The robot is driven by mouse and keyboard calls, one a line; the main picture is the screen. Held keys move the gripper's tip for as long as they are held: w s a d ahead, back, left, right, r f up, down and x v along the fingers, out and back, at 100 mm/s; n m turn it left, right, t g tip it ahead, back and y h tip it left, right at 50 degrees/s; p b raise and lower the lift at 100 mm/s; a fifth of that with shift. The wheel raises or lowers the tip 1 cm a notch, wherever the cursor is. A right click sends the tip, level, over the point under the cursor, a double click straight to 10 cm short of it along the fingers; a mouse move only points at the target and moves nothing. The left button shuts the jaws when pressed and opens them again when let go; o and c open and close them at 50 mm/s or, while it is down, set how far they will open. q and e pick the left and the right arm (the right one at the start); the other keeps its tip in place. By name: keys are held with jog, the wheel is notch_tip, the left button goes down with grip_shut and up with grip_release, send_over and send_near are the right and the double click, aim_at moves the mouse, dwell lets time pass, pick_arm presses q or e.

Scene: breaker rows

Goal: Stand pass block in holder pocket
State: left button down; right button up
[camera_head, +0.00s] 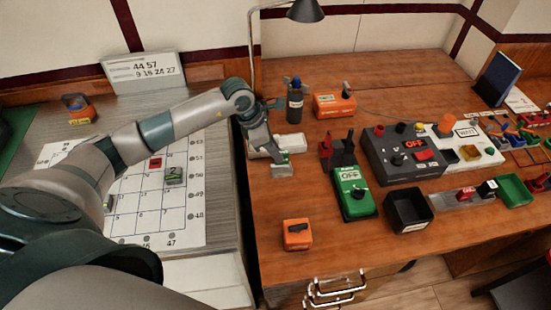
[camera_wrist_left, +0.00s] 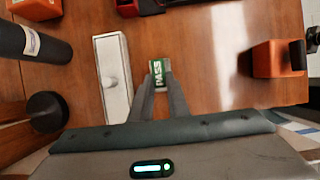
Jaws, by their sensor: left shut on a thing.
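The pass block (camera_wrist_left: 158,72) is a small green and white piece lettered PASS, gripped between the fingertips of my left gripper (camera_wrist_left: 157,84) in the left wrist view. In the head view my left gripper (camera_head: 280,158) is over the wooden desk, with the block (camera_head: 283,171) at its tips. Whether the block touches the desk I cannot tell. A white oblong piece (camera_head: 291,143) lies close behind the gripper; in the wrist view it (camera_wrist_left: 113,78) has a pale knob and lies left of the block. No holder pocket can be made out for certain. My right gripper is not in view.
A green OFF box (camera_head: 352,192) and a dark switch box (camera_head: 410,155) stand to the right. A dark bottle (camera_head: 295,101) stands behind. An orange switch block (camera_head: 297,234) is in front. Desk between is clear.

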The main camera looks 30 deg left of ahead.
pick_arm(q)
jog(key=shift+f+p, duration=0.4)
jog(key=shift+f, duration=0.2)
notch_tip(320, 180, down, 2)
jog(key=shift+p, duration=0.45)
jog(key=shift+f, duration=0.4)
jog(key=shift+f, duration=0.1)
jog(key=c, duration=1.7)
grip_release()
jog(key=shift+r, duration=0.2)
